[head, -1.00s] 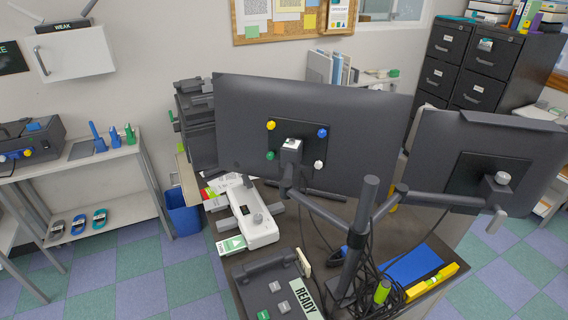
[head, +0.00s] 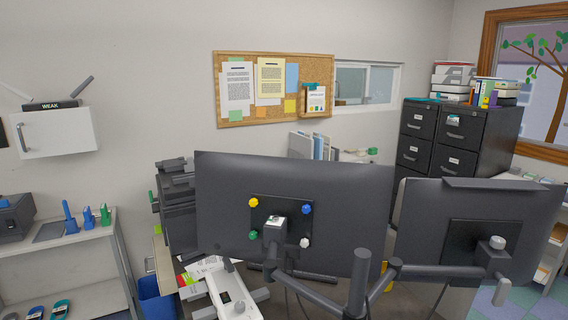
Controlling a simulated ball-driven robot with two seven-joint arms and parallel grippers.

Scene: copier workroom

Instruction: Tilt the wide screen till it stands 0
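The wide screen (head: 340,208) is the dark one left of centre in the head view, seen from behind. Its square mounting plate (head: 283,208) carries a yellow, a blue, a green and a white knob at the corners. A grey joint (head: 276,228) with a pale top joins the plate to the monitor arm. The top edge drops slightly to the right in the picture; I cannot read the exact tilt. A second dark screen (head: 420,217) with a bar along its top stands to the right on the same post (head: 358,285). Neither of my grippers is in view.
A white device (head: 233,299) lies on the desk below the wide screen. Filing cabinets (head: 482,140) stand behind at the right. A corkboard (head: 243,111) hangs on the wall. A shelf (head: 88,295) and a blue bin (head: 156,302) are at the left.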

